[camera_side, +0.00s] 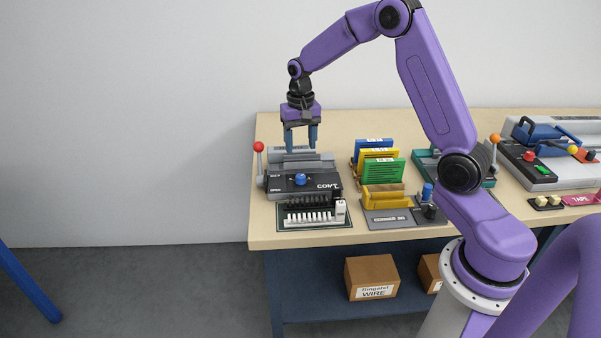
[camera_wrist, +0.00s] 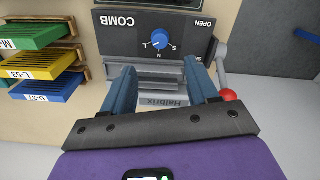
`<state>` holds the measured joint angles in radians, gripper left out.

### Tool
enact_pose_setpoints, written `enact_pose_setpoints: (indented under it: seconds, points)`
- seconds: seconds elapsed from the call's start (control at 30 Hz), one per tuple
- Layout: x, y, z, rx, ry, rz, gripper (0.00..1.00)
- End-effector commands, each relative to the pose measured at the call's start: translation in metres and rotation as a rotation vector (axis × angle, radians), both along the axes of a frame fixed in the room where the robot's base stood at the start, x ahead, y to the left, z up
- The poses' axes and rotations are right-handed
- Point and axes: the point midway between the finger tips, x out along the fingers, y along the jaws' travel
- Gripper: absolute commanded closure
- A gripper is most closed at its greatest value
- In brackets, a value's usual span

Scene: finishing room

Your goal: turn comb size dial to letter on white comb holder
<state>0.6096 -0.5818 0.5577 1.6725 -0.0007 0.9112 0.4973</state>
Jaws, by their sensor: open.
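The comb machine (camera_side: 272,182) is grey and black and stands at the left end of the table. Its blue comb size dial (camera_side: 300,180) is on the dark front panel. In the wrist view the dial (camera_wrist: 159,40) has small letters around it; I cannot tell which one it points to. A white comb holder (camera_side: 341,210) stands on the mat in front of the machine; its letter is too small to read. My gripper (camera_side: 300,143) is open and empty above the rear of the machine. In the wrist view my gripper (camera_wrist: 160,66) points down, apart from the dial.
A red-knobbed lever (camera_side: 258,147) rises at the machine's left. Black combs (camera_side: 308,201) lie between machine and white combs. Upright coloured racks (camera_side: 383,170) stand close on the right, with a grey device (camera_side: 390,219) before them. Space above the panel is clear.

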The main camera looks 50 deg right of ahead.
Motion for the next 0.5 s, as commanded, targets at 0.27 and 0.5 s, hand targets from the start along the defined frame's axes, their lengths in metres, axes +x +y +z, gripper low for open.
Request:
enact_pose_setpoints:
  seconds: [0.27,0.5]
  points:
    - [-0.001,0.0,-0.054,0.0,0.004,0.0,0.41]
    - [-0.001,0.0,-0.089,-0.001,0.003,0.001,0.41]
